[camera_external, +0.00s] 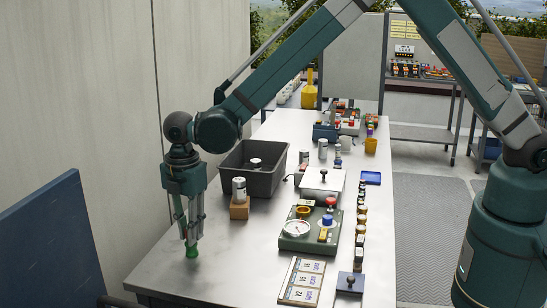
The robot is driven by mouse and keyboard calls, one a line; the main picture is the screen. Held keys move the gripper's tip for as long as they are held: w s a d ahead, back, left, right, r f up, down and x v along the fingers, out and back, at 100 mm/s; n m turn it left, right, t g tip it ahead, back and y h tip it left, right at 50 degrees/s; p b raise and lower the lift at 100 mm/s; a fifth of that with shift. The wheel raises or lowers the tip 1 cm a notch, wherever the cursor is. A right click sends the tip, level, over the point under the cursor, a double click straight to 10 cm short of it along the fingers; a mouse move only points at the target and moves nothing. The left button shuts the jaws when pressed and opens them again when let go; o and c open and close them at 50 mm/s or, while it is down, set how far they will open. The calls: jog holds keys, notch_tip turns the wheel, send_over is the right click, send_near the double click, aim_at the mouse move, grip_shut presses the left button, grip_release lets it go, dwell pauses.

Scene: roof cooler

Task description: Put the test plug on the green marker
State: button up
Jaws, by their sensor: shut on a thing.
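My gripper (191,240) points straight down low over the left front part of the metal bench. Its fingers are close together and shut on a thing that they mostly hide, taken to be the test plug. No other green marker is clear on the bench.
A grey bin (232,178) stands behind my gripper, and a can (239,187) on a wooden block (239,208) to its right. A green gauge panel (296,243), label cards (302,281) and a blue knobbed block (349,283) lie further right. A blue board (50,250) rises at left.

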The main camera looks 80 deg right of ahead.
jog(key=shift+f, duration=0.25)
jog(key=o, duration=0.9)
jog(key=shift+c, duration=0.2)
jog(key=shift+r, duration=0.15)
notch_tip(320, 180, up, 12)
dwell(0.3)
dwell(0.5)
